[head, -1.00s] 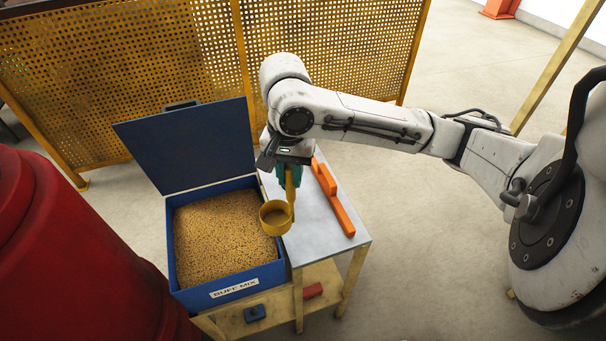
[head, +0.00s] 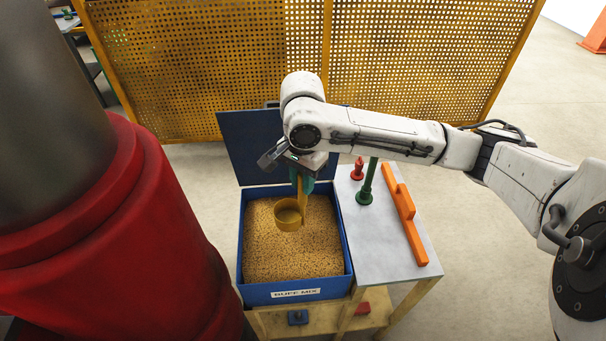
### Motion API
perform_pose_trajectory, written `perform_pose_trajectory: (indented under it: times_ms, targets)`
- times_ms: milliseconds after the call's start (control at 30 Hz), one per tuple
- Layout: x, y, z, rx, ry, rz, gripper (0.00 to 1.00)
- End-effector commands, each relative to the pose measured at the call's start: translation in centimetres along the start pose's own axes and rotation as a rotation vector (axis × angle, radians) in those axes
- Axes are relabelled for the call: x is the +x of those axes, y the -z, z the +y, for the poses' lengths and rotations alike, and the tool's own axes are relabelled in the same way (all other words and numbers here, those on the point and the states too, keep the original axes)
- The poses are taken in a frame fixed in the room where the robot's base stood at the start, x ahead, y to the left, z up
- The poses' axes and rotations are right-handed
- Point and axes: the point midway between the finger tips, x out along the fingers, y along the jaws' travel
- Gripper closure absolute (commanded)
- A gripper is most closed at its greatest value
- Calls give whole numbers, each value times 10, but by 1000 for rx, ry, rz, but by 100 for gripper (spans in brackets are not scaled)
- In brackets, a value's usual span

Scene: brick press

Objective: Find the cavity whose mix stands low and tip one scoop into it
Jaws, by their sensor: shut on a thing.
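My gripper (head: 303,176) is shut on the upright handle of a yellow scoop (head: 288,217). The scoop's round cup hangs over the buff mix (head: 262,254) in a blue bin (head: 348,272) labelled BUFF MIX. Its mouth faces up. I cannot tell whether the cup touches the mix or holds any. The bin's blue lid (head: 245,150) stands open at the back. No cavity is in view.
A grey-topped table (head: 375,262) right of the bin carries an orange bar-like tool (head: 404,216), a green handled tool (head: 367,185) and a small red one (head: 357,170). A large red machine body (head: 130,240) stands at left. A yellow perforated screen (head: 420,60) stands behind.

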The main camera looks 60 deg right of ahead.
Motion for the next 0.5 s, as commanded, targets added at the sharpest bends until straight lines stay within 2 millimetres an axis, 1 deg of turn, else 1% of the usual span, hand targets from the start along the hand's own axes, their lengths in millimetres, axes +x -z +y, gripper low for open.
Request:
perform_pose_trajectory:
  times_ms: [500]
  targets:
    - [38,0,0,0,0,-2,100]
